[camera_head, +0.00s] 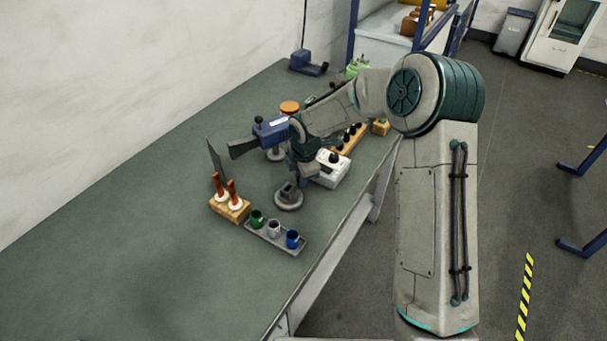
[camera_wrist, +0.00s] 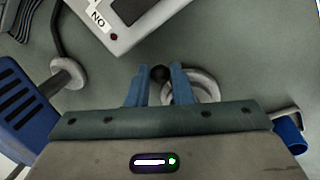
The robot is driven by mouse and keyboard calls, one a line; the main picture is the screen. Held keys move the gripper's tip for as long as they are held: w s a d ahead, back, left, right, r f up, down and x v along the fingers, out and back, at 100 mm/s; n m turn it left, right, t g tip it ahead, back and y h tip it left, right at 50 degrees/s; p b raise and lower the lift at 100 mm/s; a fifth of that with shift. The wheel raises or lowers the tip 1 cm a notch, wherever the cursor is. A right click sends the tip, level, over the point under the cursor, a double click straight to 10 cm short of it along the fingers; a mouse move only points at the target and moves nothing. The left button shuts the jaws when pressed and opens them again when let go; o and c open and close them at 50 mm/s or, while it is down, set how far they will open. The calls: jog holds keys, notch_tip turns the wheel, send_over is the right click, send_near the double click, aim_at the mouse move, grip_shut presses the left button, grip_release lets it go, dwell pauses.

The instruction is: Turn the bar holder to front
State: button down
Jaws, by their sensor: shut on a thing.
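My gripper (camera_head: 300,178) points down over the bench. In the wrist view its two blue fingers (camera_wrist: 160,88) are shut on a small dark round knob (camera_wrist: 160,73). A grey round base (camera_head: 289,203) stands below and beside the fingers, with a dark block on it; the base also shows in the wrist view (camera_wrist: 207,82). This looks like the bar holder, but my gripper and arm hide part of it, so I cannot tell which way it faces.
A wooden block with orange-handled tools (camera_head: 229,210) and a grey tray with green, grey and blue cups (camera_head: 275,239) stand nearby. A white box (camera_head: 332,172) is close on the right. A blue device (camera_head: 270,130) stands behind. The bench (camera_head: 130,255) is clear at front left.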

jog(key=shift+a, duration=0.2)
jog(key=c, duration=1.3)
grip_release()
jog(key=shift+s+a, duration=0.1)
jog(key=r, duration=0.4)
jog(key=s+d+r, duration=0.1)
jog(key=r, duration=0.4)
jog(key=s+r+b, duration=0.1)
jog(key=r, duration=0.3)
jog(key=shift+s+d+r, duration=0.15)
jog(key=shift+d+r, duration=0.05)
jog(key=shift+r, duration=0.05)
